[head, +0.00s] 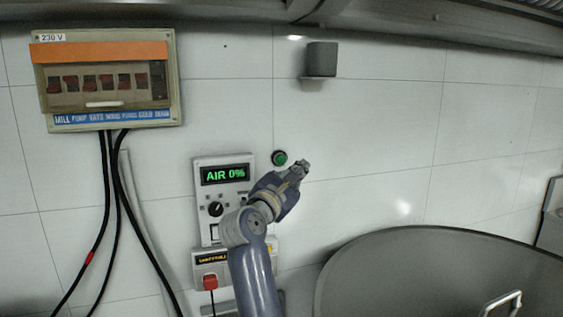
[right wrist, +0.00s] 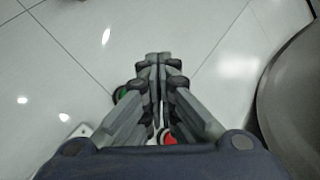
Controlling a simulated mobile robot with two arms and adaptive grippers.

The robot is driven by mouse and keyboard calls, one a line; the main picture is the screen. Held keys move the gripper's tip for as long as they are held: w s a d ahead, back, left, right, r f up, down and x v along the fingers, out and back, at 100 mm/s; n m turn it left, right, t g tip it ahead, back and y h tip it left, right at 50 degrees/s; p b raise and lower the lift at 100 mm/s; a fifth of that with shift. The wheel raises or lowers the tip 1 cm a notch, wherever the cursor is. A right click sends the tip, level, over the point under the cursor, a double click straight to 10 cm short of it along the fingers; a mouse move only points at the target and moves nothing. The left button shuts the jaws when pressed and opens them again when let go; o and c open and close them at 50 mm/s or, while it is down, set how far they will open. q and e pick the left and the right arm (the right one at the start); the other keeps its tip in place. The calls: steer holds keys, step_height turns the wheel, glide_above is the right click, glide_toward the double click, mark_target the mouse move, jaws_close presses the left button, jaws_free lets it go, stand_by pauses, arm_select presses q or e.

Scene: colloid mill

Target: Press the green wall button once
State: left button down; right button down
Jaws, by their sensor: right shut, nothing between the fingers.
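The green wall button (head: 280,158) is a small round button with a dark rim on the white tiled wall, just right of the AIR control panel. My right gripper (head: 304,164) is shut and empty; in the head view its tip appears just right of the button and slightly below it. In the right wrist view the shut fingers (right wrist: 158,58) point at the wall, and a sliver of the green button (right wrist: 121,93) shows left of them, partly hidden by the fingers. Contact with the wall cannot be told. My left gripper is not in view.
The control panel (head: 211,189) has a lit AIR 0% display and a black knob. Below it is a box with a red switch (head: 210,282). A breaker box (head: 108,80) with black cables hangs upper left. A large grey vessel (head: 430,275) stands lower right. A grey box (head: 321,59) is above.

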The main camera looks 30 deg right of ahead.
mark_target(284, 161)
steer(key=shift+w+d+b, duration=0.15)
steer(key=shift+w+d, duration=0.2)
steer(key=shift+w, duration=1.1)
steer(key=shift+w+d+b, duration=0.15)
steer(key=shift+w+d, duration=0.15)
steer(key=shift+w, duration=1.1)
steer(key=shift+w+d+b, duration=0.15)
steer(key=shift+w+d, duration=0.2)
steer(key=shift+w, duration=1.1)
steer(key=shift+w+d+b, duration=0.1)
steer(key=shift+w+b, duration=0.15)
steer(key=shift+b, duration=0.05)
steer(key=shift+w, duration=0.15)
